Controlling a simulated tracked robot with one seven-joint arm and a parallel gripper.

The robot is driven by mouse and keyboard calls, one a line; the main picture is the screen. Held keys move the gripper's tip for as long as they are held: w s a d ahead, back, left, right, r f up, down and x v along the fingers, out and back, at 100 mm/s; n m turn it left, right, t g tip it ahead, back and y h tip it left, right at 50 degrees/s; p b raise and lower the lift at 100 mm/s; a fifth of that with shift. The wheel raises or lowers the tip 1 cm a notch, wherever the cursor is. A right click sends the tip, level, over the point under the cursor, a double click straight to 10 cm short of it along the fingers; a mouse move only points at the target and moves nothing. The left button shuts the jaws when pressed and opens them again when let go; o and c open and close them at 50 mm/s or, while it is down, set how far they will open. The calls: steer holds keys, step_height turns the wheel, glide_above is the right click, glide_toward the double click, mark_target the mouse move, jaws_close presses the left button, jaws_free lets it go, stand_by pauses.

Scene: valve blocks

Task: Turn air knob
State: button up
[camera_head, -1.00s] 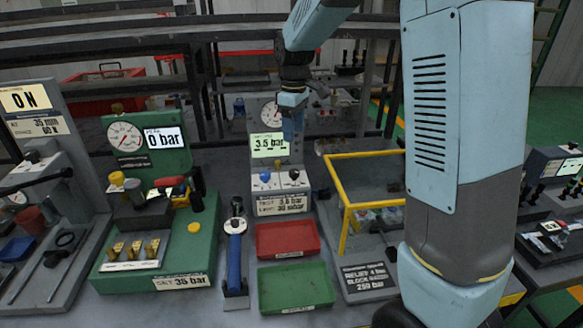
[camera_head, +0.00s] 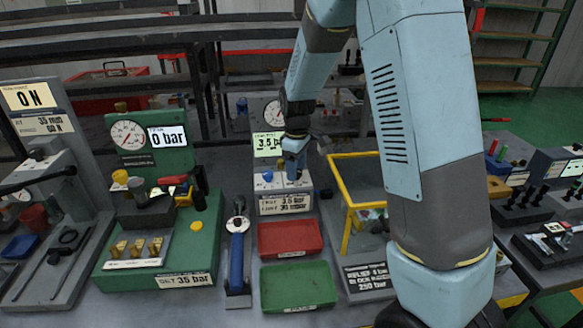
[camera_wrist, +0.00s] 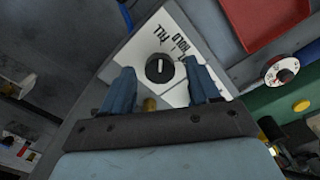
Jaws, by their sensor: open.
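A round black knob with a white pointer line (camera_wrist: 160,68) sits on a white panel in the wrist view. The words FILL and HOLD show beside it; I cannot read a label naming it as the air knob. My gripper (camera_wrist: 160,78) is open and empty, its two blue fingers left and right of the knob with gaps on both sides. In the head view my gripper (camera_head: 295,160) hangs over the right part of the small grey station (camera_head: 284,206). It hides the knob there. A blue knob (camera_head: 267,177) shows to its left, under a display reading about 3.5 bar (camera_head: 267,144).
A yellow frame (camera_head: 342,190) stands close right of the station. A green block with a 0 bar display (camera_head: 167,137) stands left. A blue-handled tool (camera_head: 237,255), a red tray (camera_head: 290,238) and a green tray (camera_head: 298,287) lie in front.

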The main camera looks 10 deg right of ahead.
steer(key=c, duration=1)
steer(key=shift+a+f, duration=0.1)
steer(key=shift+a, duration=0.4)
steer(key=shift+c, duration=0.2)
steer(key=shift+d, duration=0.3)
steer(key=shift+d+m, duration=0.25)
steer(key=shift+m, duration=0.55)
steer(key=m, duration=0.4)
steer(key=shift+d+m, duration=0.1)
steer(key=shift+m, duration=1.4)
steer(key=shift+s, duration=0.1)
steer(key=shift+f, duration=0.1)
